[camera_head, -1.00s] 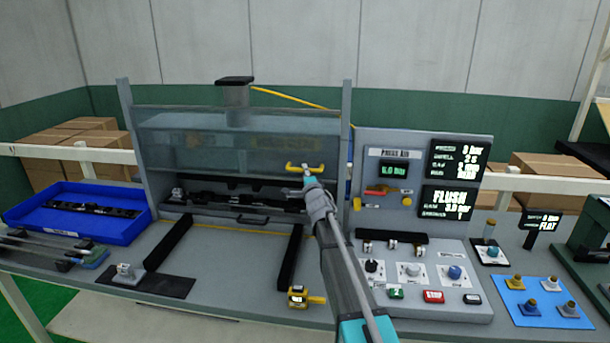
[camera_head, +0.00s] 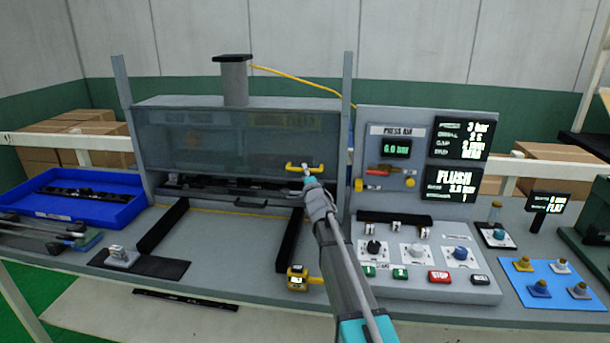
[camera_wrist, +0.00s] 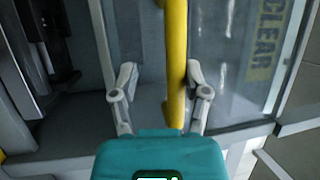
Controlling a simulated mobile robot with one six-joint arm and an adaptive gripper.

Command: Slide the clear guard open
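The clear guard (camera_head: 215,142) is a see-through panel across the front of the press, between two grey posts. Its lower edge sits above the bench, with a low gap beneath. The guard's yellow handle (camera_head: 303,167) is at its lower right. My gripper (camera_head: 307,178) is at this handle. In the wrist view the yellow handle (camera_wrist: 176,60) runs between my two spread fingers (camera_wrist: 160,76). It lies against or very near the right finger, with a gap to the left finger. The guard also shows there with "CLEAR" lettering (camera_wrist: 264,45).
A control panel (camera_head: 477,115) stands right of the press, close to my arm. Black rails (camera_head: 290,240) lie on the bench before the press. A yellow tool (camera_head: 298,277) sits near my arm. A blue tray (camera_head: 75,208) is at left. The bench between the rails is clear.

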